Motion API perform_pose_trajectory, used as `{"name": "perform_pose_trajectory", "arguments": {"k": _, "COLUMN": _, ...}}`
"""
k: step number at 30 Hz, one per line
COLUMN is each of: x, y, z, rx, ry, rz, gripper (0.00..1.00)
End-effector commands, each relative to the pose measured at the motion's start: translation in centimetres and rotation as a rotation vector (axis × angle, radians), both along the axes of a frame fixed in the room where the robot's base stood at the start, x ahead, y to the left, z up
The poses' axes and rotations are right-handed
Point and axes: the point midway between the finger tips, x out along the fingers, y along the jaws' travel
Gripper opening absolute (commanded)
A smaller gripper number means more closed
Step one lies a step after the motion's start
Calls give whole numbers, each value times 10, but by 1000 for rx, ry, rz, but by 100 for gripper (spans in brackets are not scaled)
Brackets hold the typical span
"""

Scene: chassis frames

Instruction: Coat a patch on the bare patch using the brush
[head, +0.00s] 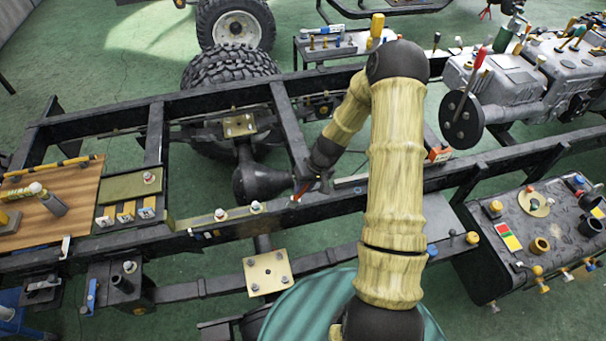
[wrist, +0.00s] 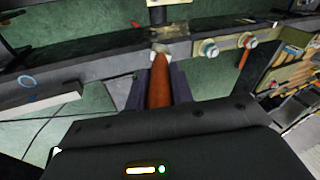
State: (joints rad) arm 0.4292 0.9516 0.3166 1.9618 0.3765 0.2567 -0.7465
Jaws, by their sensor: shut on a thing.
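My gripper (wrist: 160,92) is shut on the orange-brown handle of the brush (wrist: 160,85) in the wrist view. The brush points away from the camera, and its pale tip (wrist: 160,49) lies over a dark frame rail. A lighter grey area on the rail (wrist: 179,49), which looks like the bare patch, is right beside the tip. I cannot tell whether the bristles touch it. In the head view my gripper (head: 305,190) is low at the rail, partly hidden by my arm, and only a small orange bit of the brush (head: 297,197) shows.
A plate with two bolts (head: 238,211) sits on the rail beside the gripper. A pale bar (head: 350,181) lies on its other side. A wooden board with tools (head: 75,195) is at left, a dark tray with cups (head: 540,235) at right, and an engine (head: 520,75) at upper right.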

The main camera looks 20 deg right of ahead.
Motion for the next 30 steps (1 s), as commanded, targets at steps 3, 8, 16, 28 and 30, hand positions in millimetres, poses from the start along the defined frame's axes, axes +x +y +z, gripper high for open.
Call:
{"name": "perform_pose_trajectory", "arguments": {"k": 3, "x": 1, "y": -11, "z": 0, "rx": -1, "ry": -1, "rz": 0, "gripper": 0}}
{"name": "perform_pose_trajectory", "arguments": {"k": 8, "x": 0, "y": -23, "z": -3, "rx": -1, "ry": -1, "rz": 5, "gripper": 0}}
{"name": "perform_pose_trajectory", "arguments": {"k": 16, "x": 1, "y": -45, "z": -3, "rx": 0, "ry": 0, "rz": 10, "gripper": 0}}
{"name": "perform_pose_trajectory", "arguments": {"k": 28, "x": 1, "y": -72, "z": -3, "rx": 0, "ry": -1, "rz": 18, "gripper": 0}}
{"name": "perform_pose_trajectory", "arguments": {"k": 30, "x": 1, "y": -75, "z": -3, "rx": 0, "ry": -1, "rz": 18, "gripper": 0}}
